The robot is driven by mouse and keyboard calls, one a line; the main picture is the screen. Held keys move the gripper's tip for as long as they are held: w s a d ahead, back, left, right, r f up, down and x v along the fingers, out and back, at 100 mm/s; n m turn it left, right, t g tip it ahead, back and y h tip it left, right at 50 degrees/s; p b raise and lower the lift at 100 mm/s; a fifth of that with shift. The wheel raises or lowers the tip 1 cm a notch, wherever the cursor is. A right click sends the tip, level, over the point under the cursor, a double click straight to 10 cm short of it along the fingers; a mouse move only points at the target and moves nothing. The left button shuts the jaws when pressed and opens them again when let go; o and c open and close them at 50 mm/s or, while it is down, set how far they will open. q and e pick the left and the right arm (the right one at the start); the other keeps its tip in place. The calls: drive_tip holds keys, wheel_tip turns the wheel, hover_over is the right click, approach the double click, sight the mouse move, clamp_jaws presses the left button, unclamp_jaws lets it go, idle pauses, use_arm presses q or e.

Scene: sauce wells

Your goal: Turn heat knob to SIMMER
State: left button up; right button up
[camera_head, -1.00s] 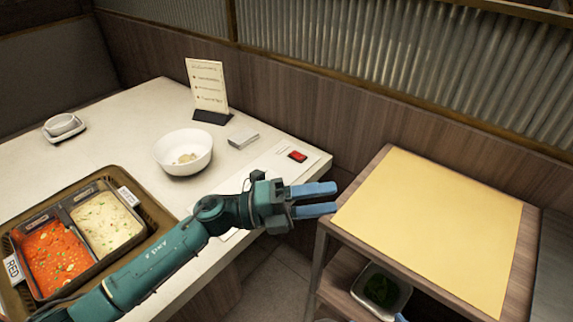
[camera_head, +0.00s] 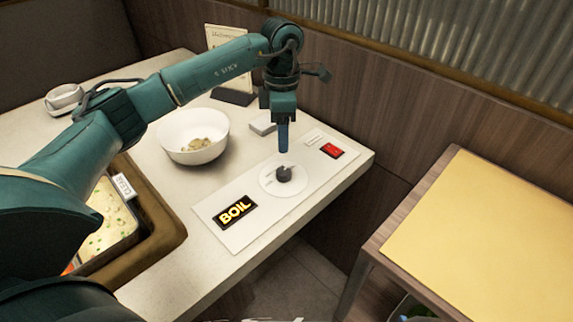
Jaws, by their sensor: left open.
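The heat knob (camera_head: 284,174) is a small dark knob on a round white dial, set in a white control panel (camera_head: 235,238) at the table's near right edge. A black display (camera_head: 235,212) on the panel reads BOIL in yellow letters. My left gripper (camera_head: 283,150) points straight down just above the knob. Its blue fingers overlap from this side, so the gap between them is hidden; it is open and appears empty. The fingertips look slightly apart from the knob. My right gripper is not in view.
A red switch (camera_head: 332,150) sits at the panel's far end. A white bowl (camera_head: 180,135) with food stands left of the panel. A tray of soup (camera_head: 165,225) labelled CLEAR is at the left. A yellow-topped side table (camera_head: 480,240) stands at the right, across a gap.

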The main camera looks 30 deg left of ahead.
sight(284, 171)
use_arm(q)
drive_tip(key=f, duration=1)
drive_tip(key=shift+s+d, duration=0.15)
drive_tip(key=shift+s, duration=0.05)
drive_tip(key=c, duration=1)
drive_tip(key=shift+o, duration=0.2)
drive_tip(key=shift+n, duration=0.3)
drive_tip(key=n+p, duration=0.1)
drive_tip(key=n, duration=0.3)
drive_tip(key=shift+n, duration=0.4)
drive_tip(key=shift+n+t+p, duration=0.3)
drive_tip(key=shift+n+p, duration=0.25)
drive_tip(key=shift+n, duration=1.55)
